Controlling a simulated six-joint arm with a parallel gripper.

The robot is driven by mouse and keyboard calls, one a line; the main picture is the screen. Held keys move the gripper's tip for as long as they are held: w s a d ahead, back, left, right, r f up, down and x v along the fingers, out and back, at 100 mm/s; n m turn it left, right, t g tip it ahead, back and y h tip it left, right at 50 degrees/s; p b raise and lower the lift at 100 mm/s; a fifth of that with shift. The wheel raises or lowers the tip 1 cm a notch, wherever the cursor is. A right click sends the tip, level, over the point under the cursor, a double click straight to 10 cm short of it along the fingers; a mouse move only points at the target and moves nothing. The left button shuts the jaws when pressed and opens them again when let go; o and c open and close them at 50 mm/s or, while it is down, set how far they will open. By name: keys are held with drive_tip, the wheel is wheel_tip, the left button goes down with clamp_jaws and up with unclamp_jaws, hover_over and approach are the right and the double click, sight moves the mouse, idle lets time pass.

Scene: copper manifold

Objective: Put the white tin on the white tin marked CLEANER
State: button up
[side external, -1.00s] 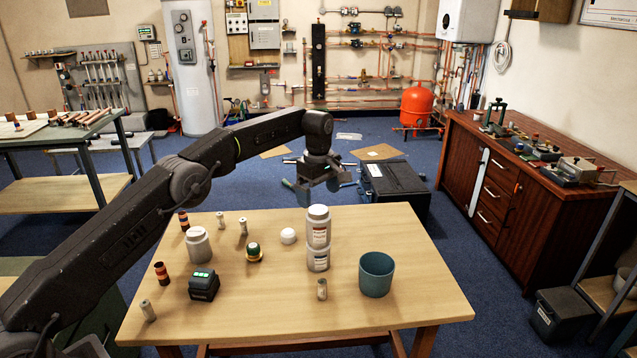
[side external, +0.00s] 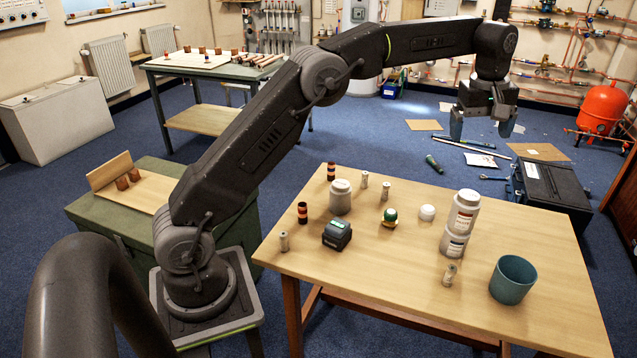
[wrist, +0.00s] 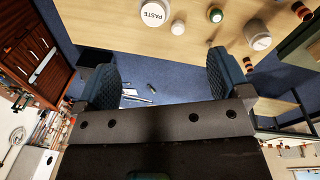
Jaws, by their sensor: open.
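Two white tins stand stacked on the right half of the table, an upper white tin (side external: 463,209) on a lower white tin (side external: 454,243). In the wrist view the upper tin's lid (wrist: 155,13) reads PASTE. The lower tin's label is too small to read. A third, greyish-white tin (side external: 341,198) stands alone at the table's left; it also shows in the wrist view (wrist: 257,36), its lid lettering unclear. My gripper (side external: 481,121) is open and empty, raised beyond the table's far edge, apart from all tins. Both fingers show in the wrist view (wrist: 163,78).
A teal cup (side external: 512,280) stands right of the stack, a small grey cylinder (side external: 449,274) in front. A white dome (side external: 427,212), green ball (side external: 390,215), dark box (side external: 337,234), striped cylinders (side external: 303,212) and small grey cylinders stand further left. The table front (side external: 400,290) is clear.

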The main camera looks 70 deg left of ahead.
drive_tip(key=s+d+r+m+t, duration=0.1)
drive_tip(key=s+r+m, duration=0.3)
drive_tip(key=s, duration=0.6)
drive_tip(key=s+d+r+m+t, duration=0.1)
drive_tip(key=s+r+m, duration=0.2)
drive_tip(key=s, duration=0.8)
drive_tip(key=s+f+m+t, duration=0.1)
drive_tip(key=s+f+m, duration=0.2)
drive_tip(key=s, duration=0.5)
drive_tip(key=s+d+f+m+t, duration=0.1)
drive_tip(key=s+f+m, duration=0.2)
drive_tip(key=s+f, duration=0.2)
drive_tip(key=s, duration=0.3)
drive_tip(key=shift+s+d+f, duration=0.15)
drive_tip(key=shift+f, duration=0.15)
